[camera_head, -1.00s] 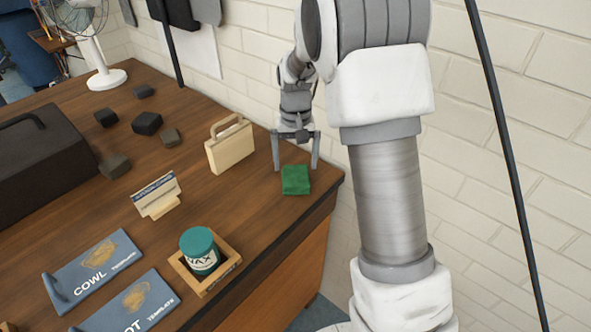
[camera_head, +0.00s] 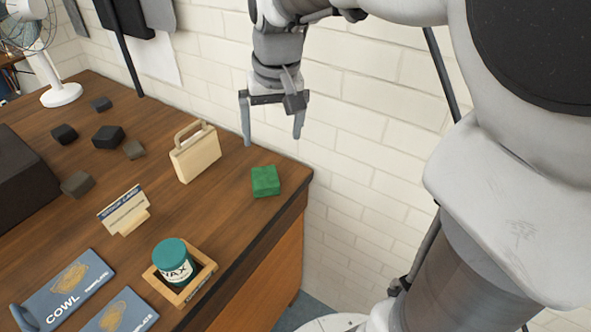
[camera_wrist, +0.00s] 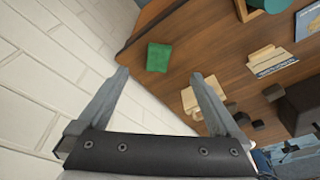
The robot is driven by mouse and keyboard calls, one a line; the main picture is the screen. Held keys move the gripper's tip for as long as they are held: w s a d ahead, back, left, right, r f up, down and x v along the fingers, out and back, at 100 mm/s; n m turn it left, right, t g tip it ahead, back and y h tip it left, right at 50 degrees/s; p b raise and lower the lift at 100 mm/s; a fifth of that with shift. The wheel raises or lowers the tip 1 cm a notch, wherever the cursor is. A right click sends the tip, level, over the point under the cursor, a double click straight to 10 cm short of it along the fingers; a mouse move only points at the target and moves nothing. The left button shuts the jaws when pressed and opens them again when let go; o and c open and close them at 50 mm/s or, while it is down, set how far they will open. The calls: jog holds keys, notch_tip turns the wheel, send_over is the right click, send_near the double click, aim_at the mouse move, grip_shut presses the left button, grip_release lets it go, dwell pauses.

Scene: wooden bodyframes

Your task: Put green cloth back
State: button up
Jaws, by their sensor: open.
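The green cloth (camera_head: 265,181) lies folded in a small square on the wooden table, near its right corner. It also shows in the wrist view (camera_wrist: 158,57), beyond the fingertips. My gripper (camera_head: 272,140) is open and empty, raised above the back edge of the table in front of the white brick wall. It is apart from the cloth, above and behind it. In the wrist view my gripper (camera_wrist: 160,75) has its two fingers spread wide with nothing between them.
A cream case with a handle (camera_head: 195,153) stands left of the cloth. A teal wax tin (camera_head: 174,262) sits in a wooden tray (camera_head: 208,272) nearer the front. A small sign (camera_head: 124,212), dark blocks (camera_head: 108,137) and blue template boards (camera_head: 68,288) lie further left. Table around the cloth is clear.

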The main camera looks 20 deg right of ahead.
jog(key=s+n+t, duration=0.1)
jog(key=s+t, duration=0.2)
jog(key=s, duration=1.3)
jog(key=shift+r, duration=0.45)
